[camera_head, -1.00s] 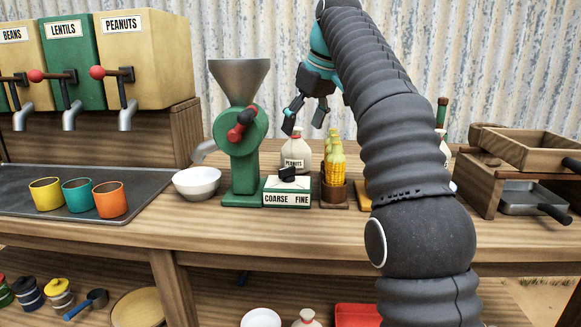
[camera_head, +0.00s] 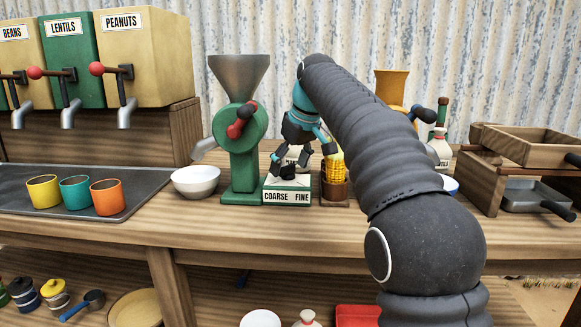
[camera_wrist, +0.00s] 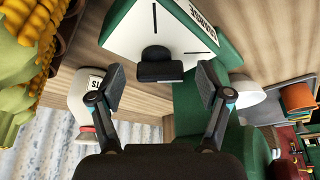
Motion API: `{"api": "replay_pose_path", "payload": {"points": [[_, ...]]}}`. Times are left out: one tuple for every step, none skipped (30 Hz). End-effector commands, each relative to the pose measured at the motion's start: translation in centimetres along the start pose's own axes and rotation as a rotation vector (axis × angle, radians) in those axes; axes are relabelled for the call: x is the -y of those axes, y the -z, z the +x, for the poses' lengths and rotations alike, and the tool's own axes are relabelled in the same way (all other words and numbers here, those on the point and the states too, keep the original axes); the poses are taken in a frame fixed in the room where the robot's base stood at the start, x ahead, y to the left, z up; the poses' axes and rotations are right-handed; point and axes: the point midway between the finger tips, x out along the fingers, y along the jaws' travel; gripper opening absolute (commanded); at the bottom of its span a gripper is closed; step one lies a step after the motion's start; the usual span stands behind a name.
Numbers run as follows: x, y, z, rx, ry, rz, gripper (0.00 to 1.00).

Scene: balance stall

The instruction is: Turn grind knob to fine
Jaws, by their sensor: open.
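The grind knob (camera_head: 287,171) is a small black knob on the top of a green and white box (camera_head: 287,197) labelled COARSE and FINE. The box stands beside the green grinder (camera_head: 241,160). My gripper (camera_head: 289,166) is open above the box, close to the knob. In the wrist view the knob (camera_wrist: 160,66) lies ahead of and between the spread fingertips of my gripper (camera_wrist: 172,92), and neither finger visibly touches it. The knob's pointer direction is hard to tell. Two dark marks show on the white face of the box (camera_wrist: 150,35).
Corn cobs in a wooden holder (camera_head: 335,190) stand right of the box. A white bowl (camera_head: 196,181) is left of the grinder, with a tray of cups (camera_head: 110,218) further left.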

Motion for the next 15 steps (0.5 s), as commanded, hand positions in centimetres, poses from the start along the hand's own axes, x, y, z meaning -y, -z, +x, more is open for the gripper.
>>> {"api": "replay_pose_path", "payload": {"points": [[0.01, 0.01, 0.08, 0.000, 0.000, 0.000, 0.77], [0.01, 0.01, 0.09, 0.000, 0.000, 0.000, 0.77], [0.01, 0.02, 0.09, 0.000, 0.000, 0.000, 0.77], [0.01, 0.02, 0.09, 0.000, 0.000, 0.000, 0.77], [0.00, 0.02, 0.08, 0.000, 0.000, 0.000, 0.77], [0.01, 0.02, 0.08, 0.000, 0.000, 0.000, 0.77], [0.01, 0.02, 0.07, 0.000, 0.000, 0.000, 0.77], [0.01, 0.02, 0.07, 0.000, 0.000, 0.000, 0.75], [0.01, 0.02, 0.07, 0.000, 0.000, 0.000, 0.65], [0.01, 0.02, 0.07, 0.000, 0.000, 0.000, 0.57], [0.00, 0.02, 0.06, 0.000, 0.000, 0.000, 0.50], [0.01, 0.01, 0.06, 0.000, 0.000, 0.000, 0.40], [0.01, 0.02, 0.06, 0.000, 0.000, 0.000, 0.32], [0.01, 0.01, 0.06, 0.000, 0.000, 0.000, 0.25], [0.01, 0.01, 0.06, 0.000, 0.000, 0.000, 0.17]]}}
